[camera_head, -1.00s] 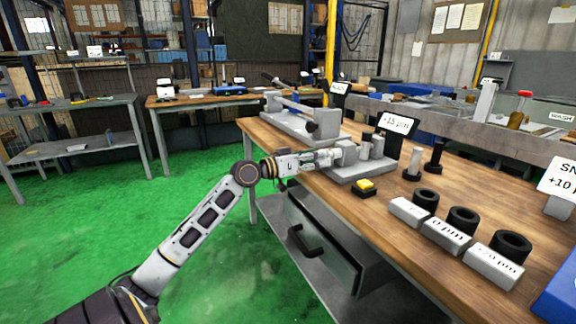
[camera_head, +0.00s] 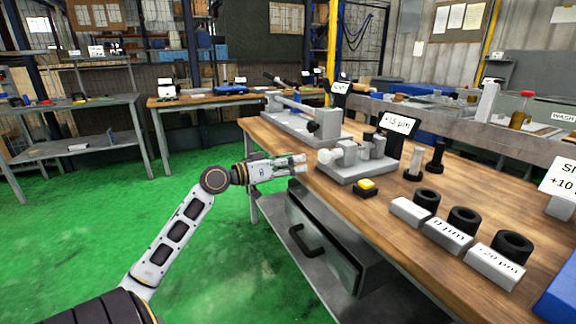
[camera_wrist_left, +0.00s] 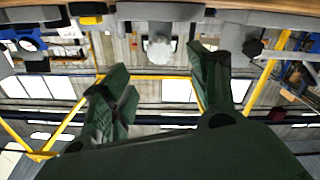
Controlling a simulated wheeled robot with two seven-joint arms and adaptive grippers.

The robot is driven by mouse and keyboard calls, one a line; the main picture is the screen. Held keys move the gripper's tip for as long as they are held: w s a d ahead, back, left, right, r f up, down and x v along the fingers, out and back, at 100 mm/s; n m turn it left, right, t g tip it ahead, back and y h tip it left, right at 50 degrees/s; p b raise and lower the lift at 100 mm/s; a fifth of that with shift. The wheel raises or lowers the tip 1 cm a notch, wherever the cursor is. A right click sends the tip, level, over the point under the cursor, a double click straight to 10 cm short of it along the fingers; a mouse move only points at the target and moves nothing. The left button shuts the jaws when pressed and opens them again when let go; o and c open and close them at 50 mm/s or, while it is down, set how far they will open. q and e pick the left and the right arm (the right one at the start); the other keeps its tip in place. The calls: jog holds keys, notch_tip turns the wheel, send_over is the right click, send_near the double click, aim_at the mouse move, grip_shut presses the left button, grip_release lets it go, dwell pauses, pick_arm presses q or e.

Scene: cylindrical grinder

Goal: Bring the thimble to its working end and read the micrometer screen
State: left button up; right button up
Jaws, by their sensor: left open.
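The micrometer (camera_head: 352,162) is a grey fixture on a grey base near the left edge of the wooden bench. Its pale round thimble (camera_head: 326,156) faces my left gripper. The dark-framed screen (camera_head: 397,124) behind it reads what looks like -15 µm; the sign is small. My left gripper (camera_head: 303,165) is open and empty, a little left of the thimble and apart from it. In the left wrist view a pale round knob, probably the thimble (camera_wrist_left: 160,50), shows upside down beyond and between the open fingers (camera_wrist_left: 158,90). My right gripper is not in view.
A yellow-topped button box (camera_head: 366,187) sits in front of the micrometer. Black rings (camera_head: 463,220) and labelled grey blocks (camera_head: 447,236) lie to the right. A longer grey fixture (camera_head: 300,123) stands behind. An open drawer (camera_head: 322,246) juts out below the bench edge.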

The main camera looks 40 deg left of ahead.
pick_arm(q)
jog(key=shift+s+a, duration=0.25)
jog(key=shift+s, duration=0.35)
dwell(1.0)
